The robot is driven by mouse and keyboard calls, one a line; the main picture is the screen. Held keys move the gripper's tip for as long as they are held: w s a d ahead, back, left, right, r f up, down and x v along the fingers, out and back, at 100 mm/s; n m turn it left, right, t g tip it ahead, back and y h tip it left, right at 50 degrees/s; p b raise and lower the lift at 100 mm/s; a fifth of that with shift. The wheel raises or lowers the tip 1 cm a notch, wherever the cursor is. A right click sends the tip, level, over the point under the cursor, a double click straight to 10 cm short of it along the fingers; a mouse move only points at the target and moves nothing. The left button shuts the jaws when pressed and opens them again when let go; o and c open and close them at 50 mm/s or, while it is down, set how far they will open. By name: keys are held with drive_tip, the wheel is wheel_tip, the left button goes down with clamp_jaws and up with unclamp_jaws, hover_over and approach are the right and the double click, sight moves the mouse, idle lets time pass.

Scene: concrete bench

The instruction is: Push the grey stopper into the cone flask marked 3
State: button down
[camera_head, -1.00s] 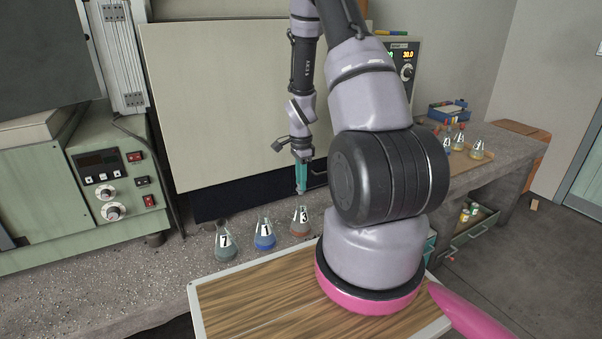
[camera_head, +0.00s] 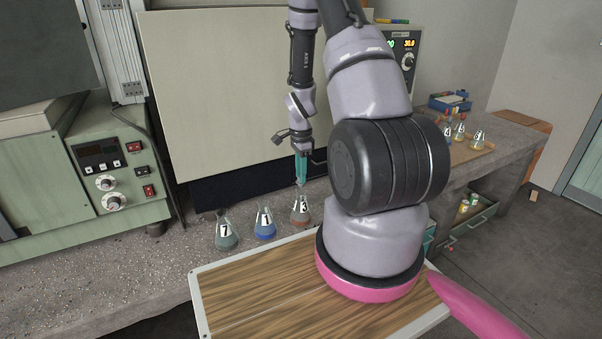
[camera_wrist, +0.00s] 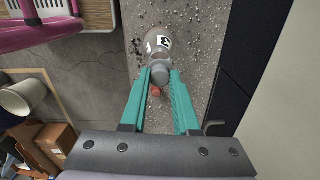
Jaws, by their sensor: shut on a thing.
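The cone flask marked 3 (camera_head: 301,217) stands upright on the bench, with reddish-brown liquid in it. It is the rightmost in a row of three. My gripper (camera_head: 301,183) points down just above its mouth. In the wrist view, my gripper's teal fingers (camera_wrist: 160,78) are shut on the grey stopper (camera_wrist: 160,72). The flask with its 3 label shows there too (camera_wrist: 158,40), just beyond the stopper. I cannot tell whether the stopper touches the flask's rim. A small reddish thing (camera_wrist: 155,92) shows between the fingers.
Flasks marked 1 (camera_head: 265,231) and 7 (camera_head: 227,242) stand left of flask 3. A pale panel (camera_head: 225,95) rises behind the row. More flasks (camera_head: 478,139) stand on the bench at right, near a blue box (camera_head: 450,100).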

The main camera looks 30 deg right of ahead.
drive_tip(key=shift+f, duration=0.3)
drive_tip(key=shift+f, duration=0.6)
drive_tip(key=shift+f, duration=0.25)
idle(0.4)
drive_tip(key=shift+f, duration=0.25)
unclamp_jaws()
idle(0.5)
drive_tip(key=shift+r, duration=4.5)
